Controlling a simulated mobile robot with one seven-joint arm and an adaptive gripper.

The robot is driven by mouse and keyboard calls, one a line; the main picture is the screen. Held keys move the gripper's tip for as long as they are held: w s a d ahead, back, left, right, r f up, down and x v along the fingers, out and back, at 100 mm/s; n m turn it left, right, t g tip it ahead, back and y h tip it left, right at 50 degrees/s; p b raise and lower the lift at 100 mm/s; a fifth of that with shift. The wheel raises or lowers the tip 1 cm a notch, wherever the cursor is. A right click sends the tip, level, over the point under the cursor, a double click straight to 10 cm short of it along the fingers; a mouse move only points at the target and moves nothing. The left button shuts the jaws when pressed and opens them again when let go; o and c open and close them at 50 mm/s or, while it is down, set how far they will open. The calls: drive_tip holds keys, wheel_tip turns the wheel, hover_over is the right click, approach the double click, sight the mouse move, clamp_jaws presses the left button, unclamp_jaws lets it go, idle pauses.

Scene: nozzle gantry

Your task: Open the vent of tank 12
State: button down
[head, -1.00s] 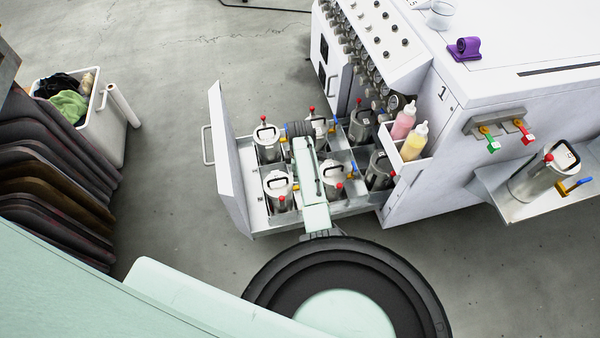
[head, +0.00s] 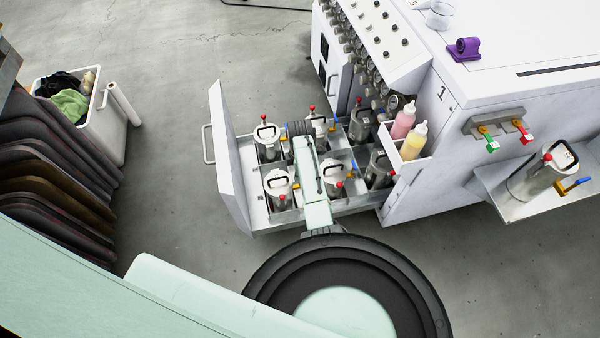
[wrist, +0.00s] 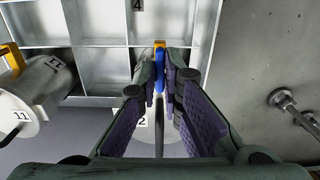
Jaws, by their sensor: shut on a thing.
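In the wrist view, my gripper (wrist: 165,78) has its two purple-padded fingers closed around a blue lever (wrist: 158,72). A yellow valve part (wrist: 158,44) shows just beyond the lever. A tank (wrist: 142,122) lies below the fingers; a "2" shows on its label and the rest is covered by a finger. Tank 11 (wrist: 32,98), a grey cylinder with a yellow part, stands to the left. In the head view, my arm reaches over the open drawer (head: 262,225) of tanks and hides my gripper, so I cannot pick out the held tank there.
Several tanks with red knobs, such as one at the front left (head: 277,186), crowd the drawer. The white cabinet (head: 440,165) with a bottle holder stands to the right. A separate tank (head: 538,178) sits on a side shelf. A white bin (head: 108,130) stands far left on open floor.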

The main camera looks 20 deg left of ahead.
drive_tip(key=c, duration=1.7)
unclamp_jaws()
wheel_tip(320, 180, up, 12)
